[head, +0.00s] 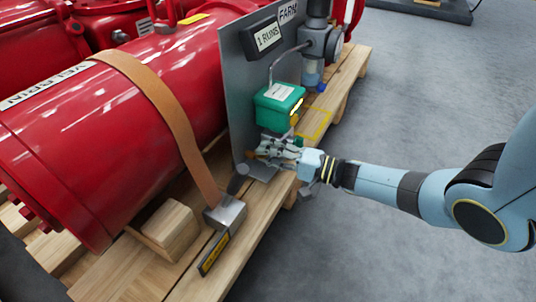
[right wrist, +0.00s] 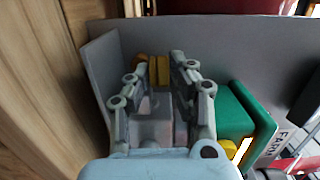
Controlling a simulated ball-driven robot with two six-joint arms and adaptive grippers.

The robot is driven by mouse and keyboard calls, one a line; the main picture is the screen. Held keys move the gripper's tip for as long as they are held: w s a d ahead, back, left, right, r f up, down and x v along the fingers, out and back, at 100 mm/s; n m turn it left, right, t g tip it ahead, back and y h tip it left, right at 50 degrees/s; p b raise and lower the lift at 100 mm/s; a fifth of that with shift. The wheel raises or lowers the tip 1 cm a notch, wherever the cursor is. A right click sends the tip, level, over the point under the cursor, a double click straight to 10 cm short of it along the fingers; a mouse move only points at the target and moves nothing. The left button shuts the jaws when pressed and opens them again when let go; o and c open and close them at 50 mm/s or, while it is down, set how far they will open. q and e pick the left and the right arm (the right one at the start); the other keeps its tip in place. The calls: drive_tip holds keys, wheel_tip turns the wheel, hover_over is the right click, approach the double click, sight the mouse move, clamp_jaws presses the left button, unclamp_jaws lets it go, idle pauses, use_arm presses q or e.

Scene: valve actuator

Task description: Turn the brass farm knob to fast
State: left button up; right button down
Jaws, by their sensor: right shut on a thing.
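My right gripper (head: 272,148) reaches in from the right to the lower part of the grey upright panel (head: 239,100), just below the green box (head: 277,106). In the right wrist view its two fingers (right wrist: 160,80) are shut on a small brass-coloured knob (right wrist: 160,74), which shows between the fingertips. The fingers hide most of the knob, and its pointer and any slow or fast marking cannot be read. The green box (right wrist: 232,112) lies right of the fingers in that view. My left gripper is not in view.
A large red cylinder (head: 120,110) lies strapped on the wooden pallet (head: 255,225). A ratchet buckle (head: 226,214) sits on the strap before it. Floor at the right is clear.

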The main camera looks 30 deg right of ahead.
drive_tip(key=shift+w+d+r+n+g+y, duration=0.1)
drive_tip(key=shift+w+r+n+g+y, duration=0.2)
drive_tip(key=shift+n+g+y, duration=0.4)
drive_tip(key=c, duration=1.3)
unclamp_jaws()
drive_tip(key=shift+r, duration=0.1)
drive_tip(key=shift+s, duration=0.15)
drive_tip(key=shift+f, duration=0.2)
drive_tip(key=shift+s+d, duration=0.25)
drive_tip(key=shift+s, duration=0.05)
drive_tip(key=v, duration=1.1)
drive_tip(key=shift+t, duration=0.3)
